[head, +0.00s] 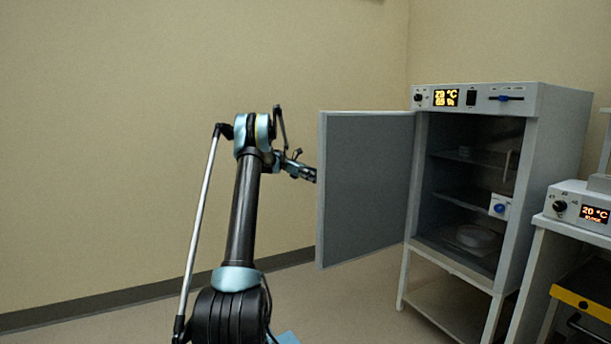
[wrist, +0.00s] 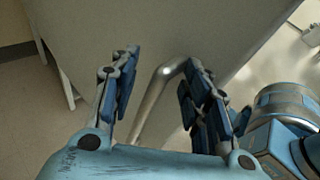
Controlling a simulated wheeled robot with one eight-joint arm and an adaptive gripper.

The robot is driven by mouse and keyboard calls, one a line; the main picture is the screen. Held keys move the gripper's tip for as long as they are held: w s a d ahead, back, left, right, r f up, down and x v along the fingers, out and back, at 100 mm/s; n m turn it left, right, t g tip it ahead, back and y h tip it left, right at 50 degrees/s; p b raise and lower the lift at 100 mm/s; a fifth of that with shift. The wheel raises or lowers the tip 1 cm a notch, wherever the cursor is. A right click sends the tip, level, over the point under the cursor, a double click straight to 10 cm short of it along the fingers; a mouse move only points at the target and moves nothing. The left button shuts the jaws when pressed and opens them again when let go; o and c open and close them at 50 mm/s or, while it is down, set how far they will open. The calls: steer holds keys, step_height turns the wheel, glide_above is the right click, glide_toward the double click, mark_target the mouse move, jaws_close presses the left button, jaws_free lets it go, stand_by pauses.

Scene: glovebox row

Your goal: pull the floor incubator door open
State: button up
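The floor incubator (head: 565,150) stands at the right of the head view. Its grey door (head: 365,190) is swung wide open to the left, and the shelves inside show. My gripper (head: 308,174) is at the door's outer left side, its tips partly hidden by the door edge. In the wrist view my gripper (wrist: 162,70) has its two fingers spread apart. The bent metal door handle (wrist: 158,92) lies between them, close to the right finger; I cannot tell whether they touch. The door's outer face (wrist: 150,25) fills the background there.
Inside the incubator are a pale round dish (head: 474,237) and a small white box with a blue knob (head: 500,206). A bench unit with a display (head: 580,207) stands at the right, above a yellow-fronted box (head: 583,300). The floor at the left is clear up to the wall.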

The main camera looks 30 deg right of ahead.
steer(key=w+d, duration=0.3)
steer(key=w, duration=1.1)
steer(key=shift+f, duration=0.35)
stand_by(0.9)
